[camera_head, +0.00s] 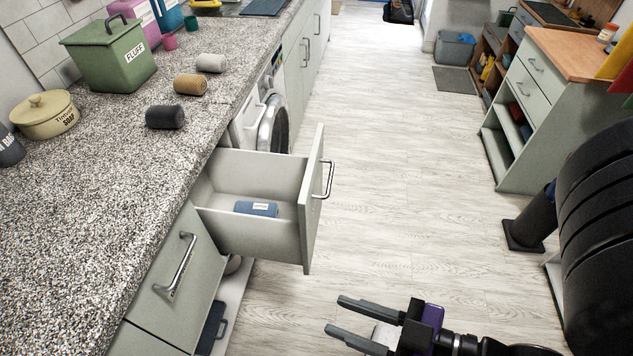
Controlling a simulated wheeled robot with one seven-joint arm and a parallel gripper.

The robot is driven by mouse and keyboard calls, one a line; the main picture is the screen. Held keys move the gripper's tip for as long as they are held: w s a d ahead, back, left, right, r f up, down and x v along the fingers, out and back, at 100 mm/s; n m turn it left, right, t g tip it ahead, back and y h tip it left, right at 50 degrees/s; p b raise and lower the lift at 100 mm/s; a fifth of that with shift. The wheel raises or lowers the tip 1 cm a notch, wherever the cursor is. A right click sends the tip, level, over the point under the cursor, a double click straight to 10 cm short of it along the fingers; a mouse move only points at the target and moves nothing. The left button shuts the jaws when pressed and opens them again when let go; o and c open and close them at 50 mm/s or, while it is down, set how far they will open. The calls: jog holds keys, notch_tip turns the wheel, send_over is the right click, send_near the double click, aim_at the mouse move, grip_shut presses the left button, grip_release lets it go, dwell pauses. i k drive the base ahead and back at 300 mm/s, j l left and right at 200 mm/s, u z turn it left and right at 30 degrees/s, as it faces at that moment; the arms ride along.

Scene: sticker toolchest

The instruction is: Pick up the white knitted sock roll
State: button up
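The white knitted sock roll (211,63) lies on the speckled countertop (110,225), towards its right edge. A tan roll (190,84) lies just nearer to me, and a dark grey roll (165,117) nearer still. The rolls lie apart from each other. My gripper (340,316) is at the bottom of the view, over the floor and to the right of the counter. Its two fingers are spread apart with nothing visible between them. It is far from the white roll.
An open drawer (249,236) sticks out from the counter, with a blue roll (256,209) inside. A green bin (108,60) and a cream pot (45,114) stand on the counter. A washing machine (270,118) sits beneath it. The floor (400,170) in the middle is clear.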

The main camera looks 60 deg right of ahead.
aim_at(211, 62)
jog(key=j+z, duration=0.15)
jog(key=z, duration=0.35)
jog(key=k+j+z, duration=0.1)
jog(key=z, duration=0.35)
